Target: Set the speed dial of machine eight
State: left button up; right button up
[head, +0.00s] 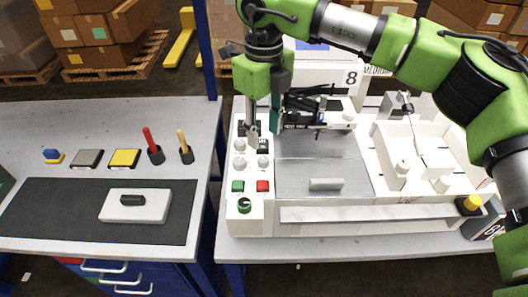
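Machine eight (325,214) is a white pen plotter on the right table, with a plate marked 8 (351,78) at its back. Its left panel carries several small grey-white dials (239,162), a green button (238,186), a red button (263,186) and a green-ringed knob (244,205). Which dial sets the speed cannot be read. My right gripper (263,132) hangs down over the panel's back end, its fingers apart. One fingertip is close to the rear dials and partly hides them; contact cannot be judged. My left gripper is not in view.
A black pen carriage (318,112) stands just right of my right gripper. A white tray section (425,150) and a yellow-topped button (471,202) are farther right. The left table holds a dark mat (60,215), coloured blocks and two cups with handles. A blue post (207,50) stands between the tables.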

aim_at(264, 160)
jog(key=f+p, duration=0.1)
jog(key=f, duration=0.7)
jog(key=shift+w+f+p, duration=0.2)
jog(key=shift+f+p, duration=0.05)
jog(key=shift+p, duration=0.15)
grip_shut()
